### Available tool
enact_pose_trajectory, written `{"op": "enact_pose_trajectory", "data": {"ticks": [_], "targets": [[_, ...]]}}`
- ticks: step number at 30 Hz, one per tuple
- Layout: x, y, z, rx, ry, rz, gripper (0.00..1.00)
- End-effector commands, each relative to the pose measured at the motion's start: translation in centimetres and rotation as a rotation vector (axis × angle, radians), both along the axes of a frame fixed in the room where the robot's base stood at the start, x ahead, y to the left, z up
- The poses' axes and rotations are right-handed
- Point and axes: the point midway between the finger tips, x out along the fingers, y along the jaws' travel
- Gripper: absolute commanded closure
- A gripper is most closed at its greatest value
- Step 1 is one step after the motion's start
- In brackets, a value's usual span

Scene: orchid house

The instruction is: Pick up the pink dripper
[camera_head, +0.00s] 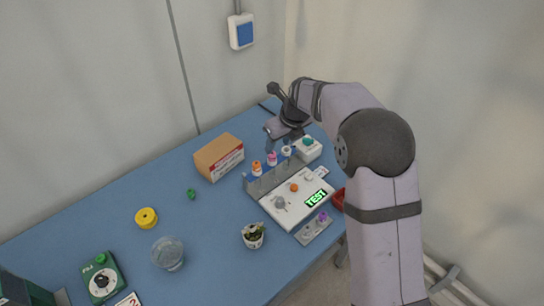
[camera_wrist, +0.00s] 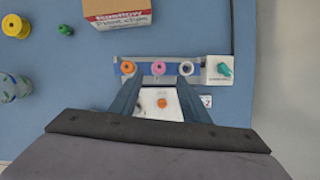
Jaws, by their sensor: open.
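The pink dripper (camera_head: 272,158) stands in a grey rack (camera_head: 262,184), between an orange one (camera_head: 256,168) and a white one (camera_head: 287,151). In the wrist view the pink dripper (camera_wrist: 158,68) shows from above, just beyond and between my fingertips. My gripper (camera_head: 279,142) is open and empty. In the wrist view its two fingers (camera_wrist: 160,82) point toward the rack, one on each side of the pink dripper's line. They look apart from it; the height between them is hard to tell.
A white tester (camera_head: 297,198) reading TEST sits in front of the rack. A white box with a green knob (camera_head: 308,148) is at the right.

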Motion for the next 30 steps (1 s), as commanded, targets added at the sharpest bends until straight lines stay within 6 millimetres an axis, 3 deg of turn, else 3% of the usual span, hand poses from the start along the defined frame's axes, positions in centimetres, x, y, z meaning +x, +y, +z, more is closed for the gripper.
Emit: {"op": "enact_pose_trajectory", "data": {"ticks": [20,30], "targets": [[0.7,0.6,-2.1,0.007,0.006,-0.020,0.57],[1.6,1.5,-5.0,0.005,0.008,-0.019,0.57]]}}
